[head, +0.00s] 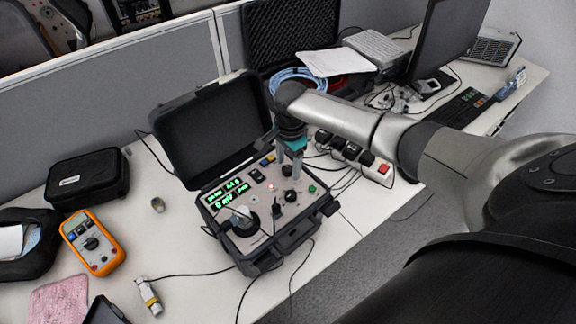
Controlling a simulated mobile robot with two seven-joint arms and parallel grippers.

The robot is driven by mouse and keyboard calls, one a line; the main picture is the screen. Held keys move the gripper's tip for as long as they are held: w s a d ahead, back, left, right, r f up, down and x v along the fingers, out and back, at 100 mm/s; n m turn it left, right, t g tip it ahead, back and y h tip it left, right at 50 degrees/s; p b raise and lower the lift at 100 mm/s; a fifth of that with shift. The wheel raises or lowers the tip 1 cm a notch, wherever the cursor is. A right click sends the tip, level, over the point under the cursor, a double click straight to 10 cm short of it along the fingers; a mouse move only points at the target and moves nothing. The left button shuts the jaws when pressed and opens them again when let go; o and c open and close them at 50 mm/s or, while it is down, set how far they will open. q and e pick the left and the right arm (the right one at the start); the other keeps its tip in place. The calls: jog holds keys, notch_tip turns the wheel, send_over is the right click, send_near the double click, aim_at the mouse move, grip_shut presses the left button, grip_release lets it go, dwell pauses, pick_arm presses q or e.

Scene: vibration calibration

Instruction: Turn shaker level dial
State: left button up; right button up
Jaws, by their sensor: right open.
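The shaker unit is an open black case (205,120) with a light grey control panel and a lit green display (225,193) reading in mV. A black knob (290,196) sits at the panel's right side, and another dark control (277,209) stands left of it. I cannot tell for certain which one is the level dial. A large round black part (243,222) sits at the panel's front left. My right gripper (289,168) points down over the panel's right rear, fingers apart, just above the right knob; contact is not clear. My left gripper is out of view.
An orange multimeter (92,242) and a black pouch (88,178) lie left. A small cylinder sensor (150,297) lies in front with its cable. A power strip (375,168) is right of the case. Cables run around the case; a grey partition stands behind.

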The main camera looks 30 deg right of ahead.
jog(key=shift+f, duration=0.3)
jog(key=shift+c, duration=0.3)
grip_shut()
